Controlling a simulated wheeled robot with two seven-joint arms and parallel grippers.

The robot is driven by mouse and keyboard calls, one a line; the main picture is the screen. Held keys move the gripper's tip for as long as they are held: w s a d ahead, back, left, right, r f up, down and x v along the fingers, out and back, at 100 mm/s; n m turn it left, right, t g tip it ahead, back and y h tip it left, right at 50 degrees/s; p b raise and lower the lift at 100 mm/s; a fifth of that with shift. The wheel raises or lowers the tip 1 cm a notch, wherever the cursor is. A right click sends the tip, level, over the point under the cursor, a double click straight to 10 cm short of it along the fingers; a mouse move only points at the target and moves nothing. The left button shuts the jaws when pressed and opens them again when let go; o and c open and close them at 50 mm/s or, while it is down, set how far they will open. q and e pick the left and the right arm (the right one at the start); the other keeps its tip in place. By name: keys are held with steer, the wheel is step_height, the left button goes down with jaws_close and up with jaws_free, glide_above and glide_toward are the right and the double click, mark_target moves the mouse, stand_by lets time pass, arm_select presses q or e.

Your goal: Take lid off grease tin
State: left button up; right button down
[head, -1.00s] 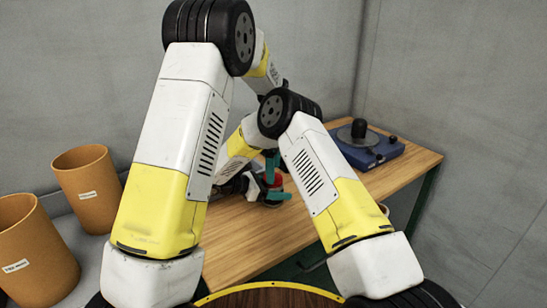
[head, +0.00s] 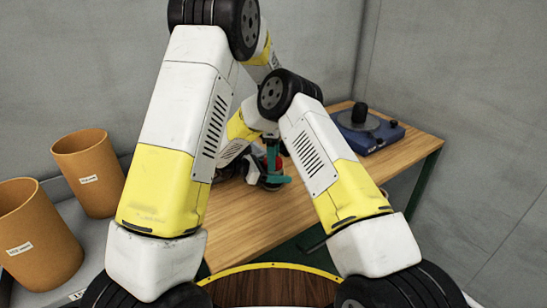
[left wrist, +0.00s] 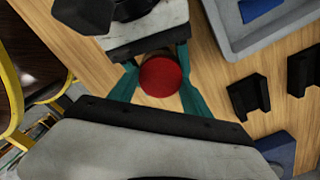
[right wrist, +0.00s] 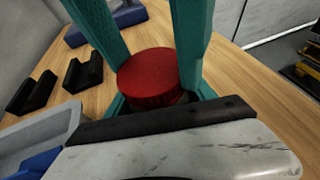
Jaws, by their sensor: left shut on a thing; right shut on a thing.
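The grease tin shows as a round red top in the left wrist view (left wrist: 163,77) and in the right wrist view (right wrist: 150,77). A sliver of it shows in the head view (head: 278,165). Teal fingers flank it on both sides in each wrist view. My left gripper (left wrist: 158,88) and my right gripper (right wrist: 158,92) meet at the tin, and both are shut on it. Which part each one grips, lid or body, I cannot tell. The tin's side is mostly hidden by fingers and palms, and no gap between lid and tin is visible.
A blue device with a dark round plate (head: 367,130) stands at the table's far right corner. A grey tray (left wrist: 265,30) with a blue item and black brackets (left wrist: 248,95) lie near the tin. Orange bins (head: 90,172) stand at left. The wooden table's front (head: 245,235) is clear.

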arm_select(q)
steer(key=n, duration=0.3)
steer(key=shift+w, duration=0.15)
steer(key=n, duration=0.4)
steer(key=shift+n, duration=0.3)
steer(key=n, duration=0.4)
steer(key=shift+w+r+n, duration=0.1)
steer(key=shift+n, duration=0.2)
steer(key=n, duration=0.4)
steer(key=shift+a, duration=0.15)
steer(key=o, duration=1.5)
steer(key=shift+o, duration=0.2)
